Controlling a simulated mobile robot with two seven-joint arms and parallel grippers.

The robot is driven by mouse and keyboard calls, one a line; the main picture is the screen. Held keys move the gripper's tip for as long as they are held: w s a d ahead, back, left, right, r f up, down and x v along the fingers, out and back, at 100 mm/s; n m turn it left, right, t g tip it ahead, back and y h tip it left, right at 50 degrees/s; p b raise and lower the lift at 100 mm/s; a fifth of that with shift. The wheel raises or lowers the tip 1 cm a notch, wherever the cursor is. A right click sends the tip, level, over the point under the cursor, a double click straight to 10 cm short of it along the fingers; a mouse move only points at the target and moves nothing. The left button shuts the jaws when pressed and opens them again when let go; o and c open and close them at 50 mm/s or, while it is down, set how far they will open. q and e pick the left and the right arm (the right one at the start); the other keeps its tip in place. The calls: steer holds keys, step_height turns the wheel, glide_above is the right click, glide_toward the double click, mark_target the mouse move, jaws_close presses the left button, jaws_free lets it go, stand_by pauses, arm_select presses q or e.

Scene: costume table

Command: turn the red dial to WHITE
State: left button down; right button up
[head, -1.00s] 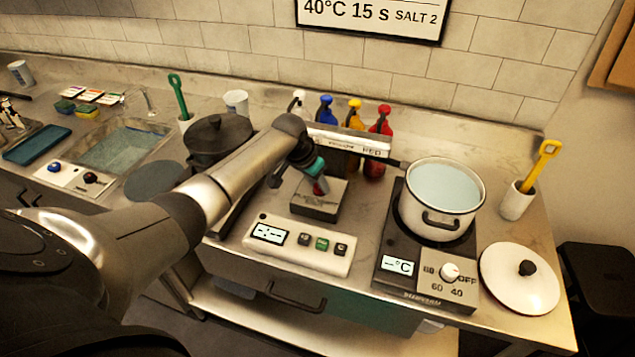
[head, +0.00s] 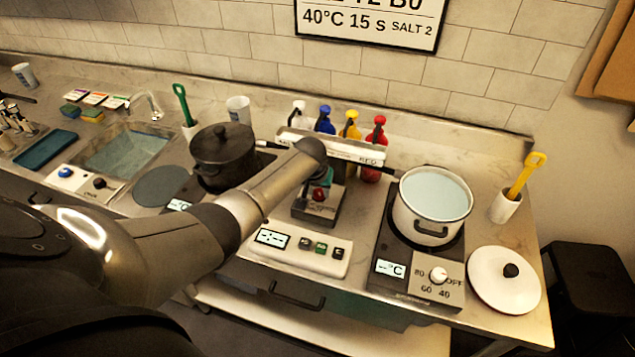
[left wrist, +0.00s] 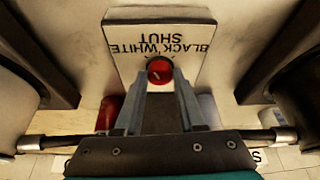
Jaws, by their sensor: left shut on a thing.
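The red dial (head: 318,194) sits on a small box (head: 310,212) behind the white control panel. In the left wrist view, the round red dial (left wrist: 160,68) is on a white plate (left wrist: 190,45) lettered BLACK, WHITE and SHUT, seen upside down. My left gripper (left wrist: 161,84) is shut on the dial, its two pale fingers on either side of it. In the head view, my left gripper (head: 325,180) is partly hidden by my arm. I cannot tell which word the dial points to. My right gripper is out of view.
A white pot of water (head: 433,203) stands on the hotplate (head: 415,270) to the right. Red (head: 374,150), yellow (head: 350,128), blue (head: 325,120) and white bottles stand behind. A black pot (head: 224,155) is at the left. The white control panel (head: 297,250) is in front.

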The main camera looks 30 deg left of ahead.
arm_select(q)
steer(key=shift+d+n+g+y+p, duration=0.15)
steer(key=shift+n+y+p, duration=0.1)
steer(key=shift+n, duration=0.55)
steer(key=shift+d+n+g+y+p, duration=0.15)
steer(key=shift+n+y+p, duration=0.1)
steer(key=shift+n, duration=0.55)
steer(key=shift+a, duration=0.1)
steer(key=c, duration=0.5)
jaws_free()
steer(key=shift+r+p, duration=0.3)
steer(key=shift+r, duration=0.1)
steer(key=shift+p+v, duration=1.7)
steer(key=shift+v, duration=5.5)
